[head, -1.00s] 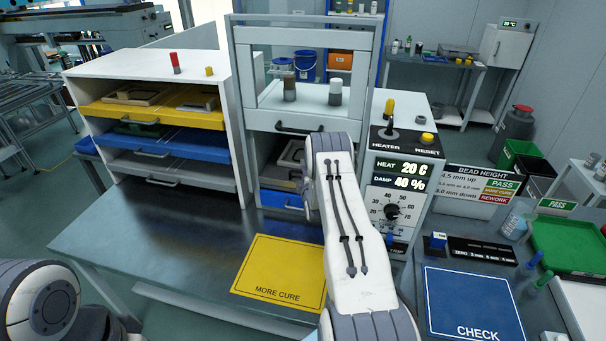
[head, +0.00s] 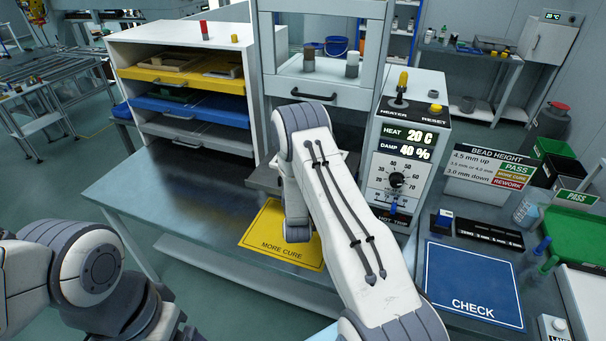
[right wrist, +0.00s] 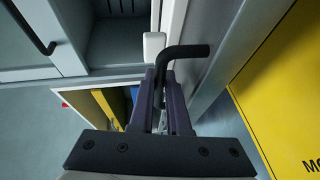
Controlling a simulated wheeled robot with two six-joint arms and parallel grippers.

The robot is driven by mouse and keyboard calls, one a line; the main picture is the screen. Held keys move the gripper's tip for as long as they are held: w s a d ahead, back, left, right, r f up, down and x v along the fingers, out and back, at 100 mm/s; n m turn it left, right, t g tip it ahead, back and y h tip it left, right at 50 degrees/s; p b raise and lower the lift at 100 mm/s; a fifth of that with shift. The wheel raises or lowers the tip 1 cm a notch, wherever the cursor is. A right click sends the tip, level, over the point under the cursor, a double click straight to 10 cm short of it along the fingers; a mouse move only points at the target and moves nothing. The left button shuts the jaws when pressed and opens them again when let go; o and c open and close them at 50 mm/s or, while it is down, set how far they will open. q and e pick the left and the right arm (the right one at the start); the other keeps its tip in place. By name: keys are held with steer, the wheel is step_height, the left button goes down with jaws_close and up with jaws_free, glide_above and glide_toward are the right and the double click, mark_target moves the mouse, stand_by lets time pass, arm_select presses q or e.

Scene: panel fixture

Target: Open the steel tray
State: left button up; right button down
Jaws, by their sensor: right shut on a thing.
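A grey steel tray (head: 264,179) juts from the lower part of the middle cabinet in the head view, partly hidden behind my right arm. In the right wrist view my right gripper (right wrist: 160,85) is shut on a black bar handle (right wrist: 187,52), beside a grey panel edge. The head view hides that grip behind my right arm. The left rack also holds a grey tray (head: 197,133) with a bar handle, below a blue and a yellow one. My left arm shows at lower left in the head view, but its gripper is out of view.
The yellow MORE CURE mat (head: 270,247) lies on the bench below my right arm. The heater box (head: 405,150) stands close on its right. The blue CHECK mat (head: 470,280) lies further right. The bench (head: 150,195) is clear in front of the left rack.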

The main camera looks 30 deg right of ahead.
steer(key=shift+s+a+f, duration=0.1)
steer(key=shift+s+a, duration=0.9)
steer(key=shift+s, duration=0.05)
steer(key=c, duration=1.2)
jaws_free()
steer(key=shift+w, duration=0.1)
steer(key=shift+o, duration=0.2)
steer(key=shift+a, duration=0.1)
steer(key=b+v, duration=0.4)
steer(key=v, duration=0.6)
steer(key=shift+s, duration=0.2)
steer(key=shift+a, duration=0.2)
